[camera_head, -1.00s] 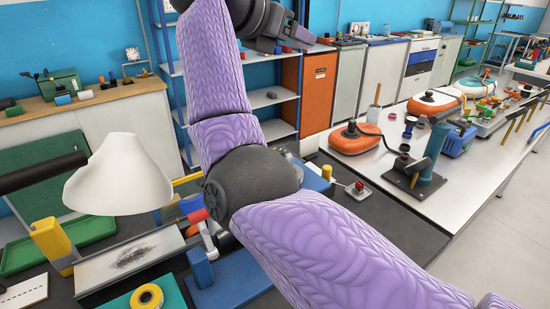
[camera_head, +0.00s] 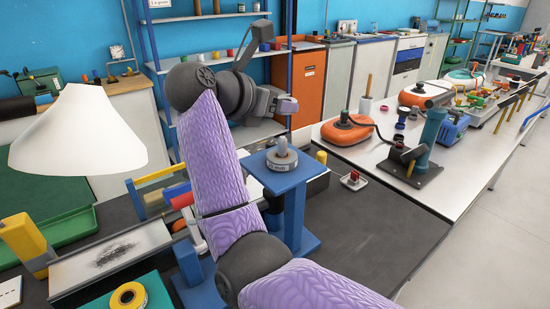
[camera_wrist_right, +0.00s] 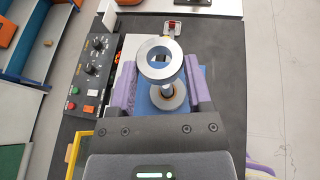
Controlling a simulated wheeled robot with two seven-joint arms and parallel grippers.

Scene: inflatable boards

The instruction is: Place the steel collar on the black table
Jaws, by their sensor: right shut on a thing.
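The steel collar (camera_wrist_right: 148,72) is a grey metal ring that shows between my right fingertips in the right wrist view. My right gripper (camera_head: 287,104) is shut on it, above and behind the blue stand (camera_head: 310,243) in the head view. The collar cannot be made out clearly there. The stand carries a labelled grey disc with an upright post (camera_head: 282,148); the post shows below the collar in the wrist view (camera_wrist_right: 168,100). The collar looks clear of the post. The black table (camera_head: 375,225) lies right of the stand. My left gripper is not in view.
A small white tray with a red part (camera_head: 353,180) sits on the black table. A white bench (camera_head: 470,150) with orange units stands to the right. A white lampshade (camera_head: 75,135) stands at left. A control box (camera_wrist_right: 93,65) shows in the wrist view. The table's front right is bare.

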